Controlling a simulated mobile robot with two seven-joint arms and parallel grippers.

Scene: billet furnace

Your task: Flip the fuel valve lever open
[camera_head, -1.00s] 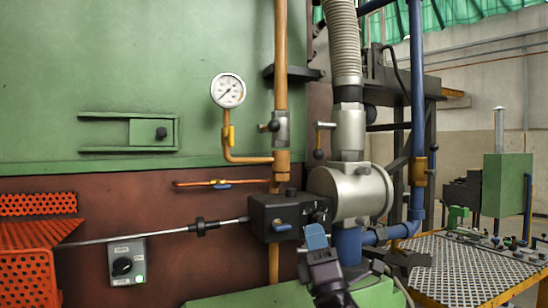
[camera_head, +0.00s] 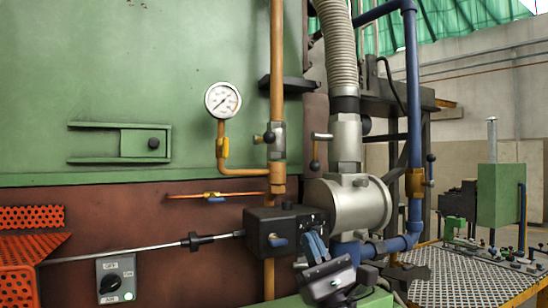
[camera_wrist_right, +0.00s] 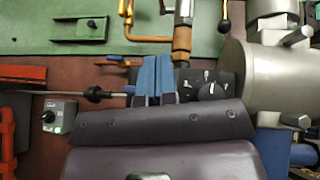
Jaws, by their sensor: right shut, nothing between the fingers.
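Several levers show, and I cannot tell for certain which is the fuel valve lever. A lever with a black ball knob (camera_head: 268,137) is on the valve of the vertical orange pipe (camera_head: 278,60). A small blue lever (camera_head: 216,199) is on the thin horizontal orange pipe. Another blue lever (camera_head: 278,240) is on the front of a black box (camera_head: 262,218). My right gripper (camera_head: 316,243) is shut and empty, its blue fingers in front of the black box's right side. In the right wrist view its fingers (camera_wrist_right: 152,77) partly cover that box. My left gripper is not in view.
A pressure gauge (camera_head: 223,99) stands left of the orange pipe. A large silver cylinder (camera_head: 350,204) with a hanging ball-knob handle (camera_head: 315,150) is right of the box. A rod (camera_head: 120,251) reaches the box from the left, above a switch box (camera_head: 116,277).

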